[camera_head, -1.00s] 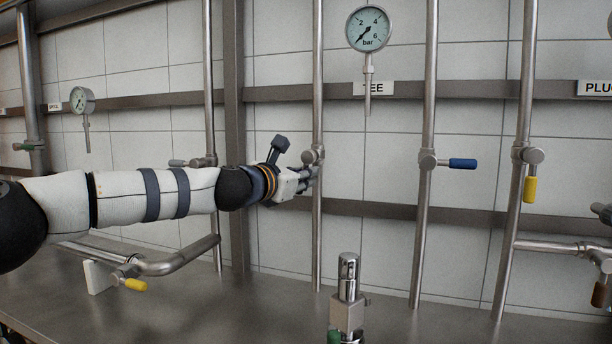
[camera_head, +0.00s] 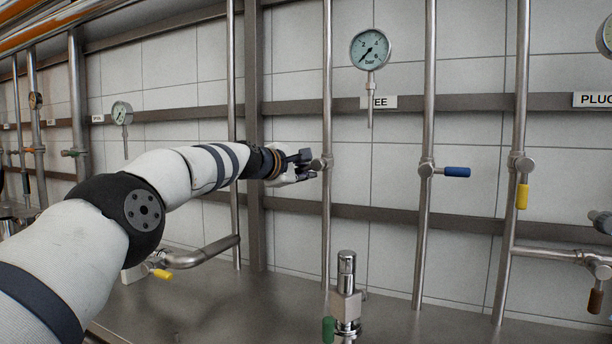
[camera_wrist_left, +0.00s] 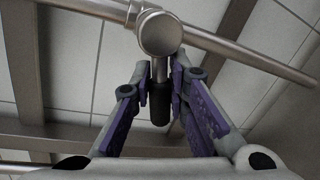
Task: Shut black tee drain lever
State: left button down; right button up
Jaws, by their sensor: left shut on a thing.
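The tee drain valve (camera_head: 322,163) sits on a vertical steel pipe, left of the plate marked TEE (camera_head: 378,102). My left gripper (camera_head: 310,172) is at the left side of this valve. In the left wrist view the valve's round hub (camera_wrist_left: 160,34) is at the top, and its lever with a black grip (camera_wrist_left: 160,104) points down between the purple-padded fingers (camera_wrist_left: 175,95). My left gripper is shut on the lever. In the head view the lever is mostly hidden by the fingers. It appears to point left, across the pipe. My right gripper is not in view.
A pressure gauge (camera_head: 370,49) hangs just right of the valve's pipe. Valves with a blue lever (camera_head: 456,172) and a yellow lever (camera_head: 522,196) are on pipes further right. A sampling fitting with a green handle (camera_head: 328,328) stands below on the steel counter (camera_head: 230,305).

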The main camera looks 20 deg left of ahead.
pick_arm(q)
jog(key=shift+a+r+m+y, duration=0.1)
jog(key=shift+r+m+y, duration=0.25)
jog(key=shift+m, duration=0.45)
jog(key=shift+a+r+m+y, duration=0.15)
jog(key=shift+r+m, duration=0.25)
jog(key=shift+m, duration=0.4)
jog(key=c, duration=1.5)
grip_release()
jog(key=shift+c, duration=0.2)
jog(key=shift+s, duration=0.1)
jog(key=s+r, duration=0.1)
jog(key=s, duration=0.6)
jog(key=shift+r, duration=0.2)
jog(key=shift+s, duration=0.1)
